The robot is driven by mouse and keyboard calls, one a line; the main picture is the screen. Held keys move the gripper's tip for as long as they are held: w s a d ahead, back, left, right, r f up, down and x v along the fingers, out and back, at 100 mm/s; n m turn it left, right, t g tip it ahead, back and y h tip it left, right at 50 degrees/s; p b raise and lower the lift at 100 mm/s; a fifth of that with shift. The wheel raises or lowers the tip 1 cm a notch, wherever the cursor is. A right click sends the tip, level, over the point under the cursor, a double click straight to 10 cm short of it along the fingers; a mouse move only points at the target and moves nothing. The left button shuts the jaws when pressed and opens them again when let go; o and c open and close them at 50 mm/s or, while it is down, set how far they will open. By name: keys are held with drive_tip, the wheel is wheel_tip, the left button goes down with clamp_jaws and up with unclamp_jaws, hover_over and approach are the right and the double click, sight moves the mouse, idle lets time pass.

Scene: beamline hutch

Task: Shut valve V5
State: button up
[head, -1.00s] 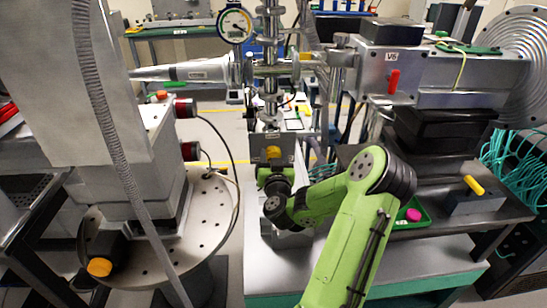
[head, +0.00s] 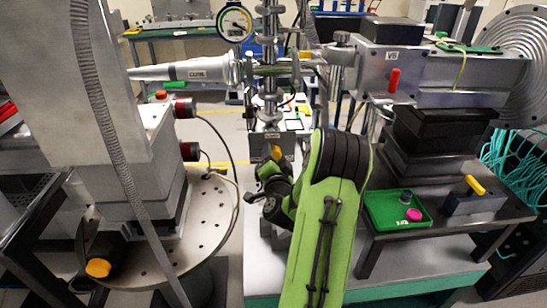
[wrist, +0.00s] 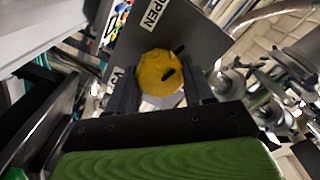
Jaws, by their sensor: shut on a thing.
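A yellow valve knob (wrist: 160,73) with black marks sits on a grey panel (wrist: 196,38) in the wrist view. A second label is mostly hidden by a finger, so the valve's number cannot be read. My gripper (wrist: 160,90) is shut on the knob, one dark finger on each side. In the head view the yellow knob (head: 277,152) shows small on the front of a grey box (head: 258,146) below the vertical pipe, partly covered by my gripper (head: 273,170).
A grey box labelled V6 (head: 375,72) with a red handle (head: 394,79) stands at upper right. A green tray (head: 378,212) and a yellow-handled block (head: 474,203) lie on the right bench. A round perforated plate (head: 213,215) and a hanging hose (head: 98,95) are at left.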

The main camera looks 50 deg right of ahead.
drive_tip(key=shift+f+m+p, duration=0.15)
drive_tip(key=shift+m+p, duration=0.2)
drive_tip(key=shift+m, duration=7.25)
drive_tip(key=o, duration=1)
